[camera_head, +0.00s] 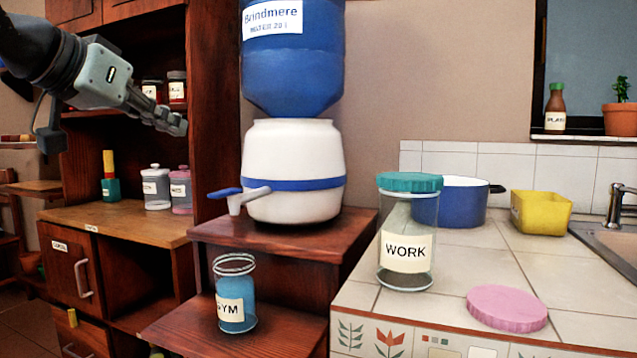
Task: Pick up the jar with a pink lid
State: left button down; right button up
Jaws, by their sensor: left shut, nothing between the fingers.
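A pink lid (507,308) lies flat on the tiled counter at the lower right, on no jar. Beside it stands a clear glass jar labelled WORK (392,270), upright, with a teal lid (409,182). An open, lidless glass jar labelled GYM (236,297), with blue in it, stands on the low wooden step. My left gripper (176,126) is shut and empty, up in front of the cabinet, apart from all jars. My right gripper is not in view.
A white and blue water dispenser (294,170) with a tap stands between cabinet and counter. A blue pot (462,204) and a yellow tub (541,213) stand at the back of the counter, near the sink (622,238). The counter's front left edge is close to the WORK jar.

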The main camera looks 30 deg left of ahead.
aim_at(234, 272)
jog(key=k+l, duration=0.1)
jog(key=k, duration=0.9)
